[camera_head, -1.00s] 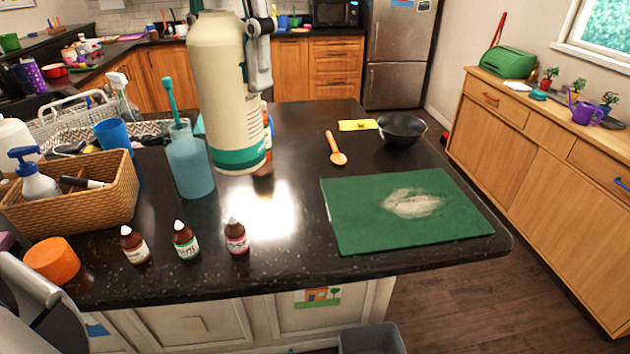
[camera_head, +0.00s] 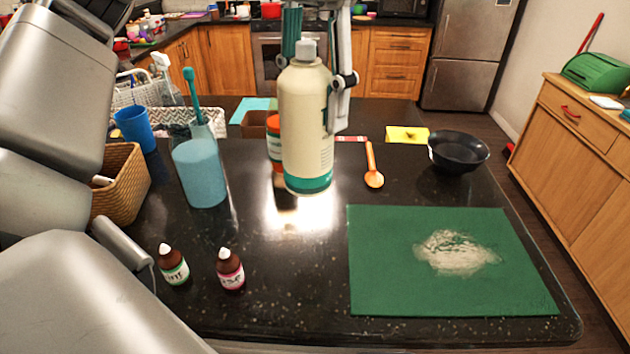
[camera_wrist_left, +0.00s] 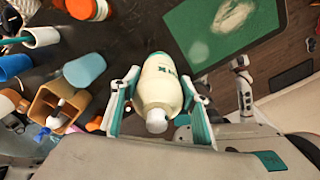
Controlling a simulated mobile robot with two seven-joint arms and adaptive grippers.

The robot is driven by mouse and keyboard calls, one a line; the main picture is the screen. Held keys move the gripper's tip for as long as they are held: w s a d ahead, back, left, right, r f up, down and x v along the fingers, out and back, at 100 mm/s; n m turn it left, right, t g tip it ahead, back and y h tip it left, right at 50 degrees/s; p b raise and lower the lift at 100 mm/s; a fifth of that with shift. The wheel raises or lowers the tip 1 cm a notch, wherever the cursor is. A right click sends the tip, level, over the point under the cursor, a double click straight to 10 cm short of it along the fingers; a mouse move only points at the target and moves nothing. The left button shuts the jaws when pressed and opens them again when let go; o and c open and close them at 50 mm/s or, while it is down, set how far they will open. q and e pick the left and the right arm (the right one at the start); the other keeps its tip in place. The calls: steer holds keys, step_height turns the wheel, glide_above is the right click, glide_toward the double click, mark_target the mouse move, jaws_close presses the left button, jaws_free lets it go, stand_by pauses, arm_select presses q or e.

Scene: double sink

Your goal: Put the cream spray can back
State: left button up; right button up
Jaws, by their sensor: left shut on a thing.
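The cream spray can (camera_head: 306,125), with a grey cap and a green band at its base, is upright in the head view, above the dark counter. My left gripper (camera_head: 335,95) is at its right and rear side and is shut on it. In the left wrist view the can (camera_wrist_left: 158,90) sits between the two fingers of my left gripper (camera_wrist_left: 158,108), cap towards the camera. The can's base appears to be clear of the counter. My right gripper is not in view.
Small brown bottles (camera_head: 230,270) stand in front. A green mat (camera_head: 385,270) with white powder, an orange spoon (camera_head: 373,178) and a black bowl (camera_head: 458,152) are at right.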

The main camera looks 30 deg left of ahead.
mark_target(315, 180)
arm_select(q)
step_height(315, 180, down, 12)
steer(key=shift+f+b, duration=0.15)
steer(key=shift+b, duration=0.2)
steer(key=shift+f, duration=0.15)
steer(key=o, duration=1.5)
step_height(315, 180, up, 12)
steer(key=shift+d+r+p, duration=0.1)
steer(key=shift+r+p, duration=0.1)
steer(key=shift+p, duration=0.1)
